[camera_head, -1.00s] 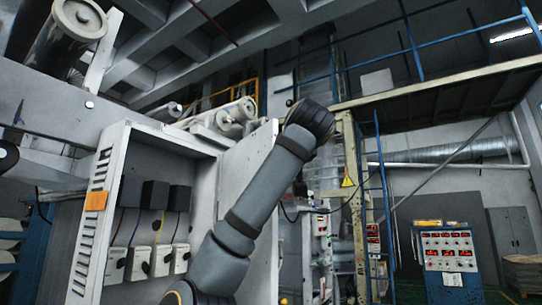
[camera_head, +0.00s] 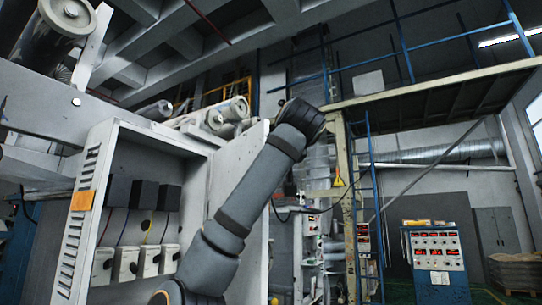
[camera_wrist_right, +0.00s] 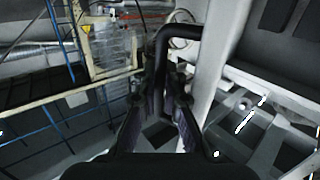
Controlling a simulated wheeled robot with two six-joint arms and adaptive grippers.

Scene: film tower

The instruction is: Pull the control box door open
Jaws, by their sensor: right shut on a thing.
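The control box (camera_head: 97,205) stands at the left in the head view, its front uncovered, with black blocks and white switches inside. Its pale door (camera_head: 256,215) stands swung out at the box's right side, partly hidden behind my right arm. The door's edge also shows in the right wrist view (camera_wrist_right: 228,60). There my right gripper (camera_wrist_right: 160,98) is shut on the black bent door handle (camera_wrist_right: 182,31), which runs down between the fingers. In the head view my right arm crosses in front of the door, and the fingertips cannot be made out. My left gripper is not in view.
Rollers (camera_head: 225,113) lie above and behind the box. A yellowish platform (camera_head: 440,90) with blue rails and a ladder (camera_head: 373,210) stands to the right. A blue console (camera_head: 437,255) with red displays is farther right, with open floor near it.

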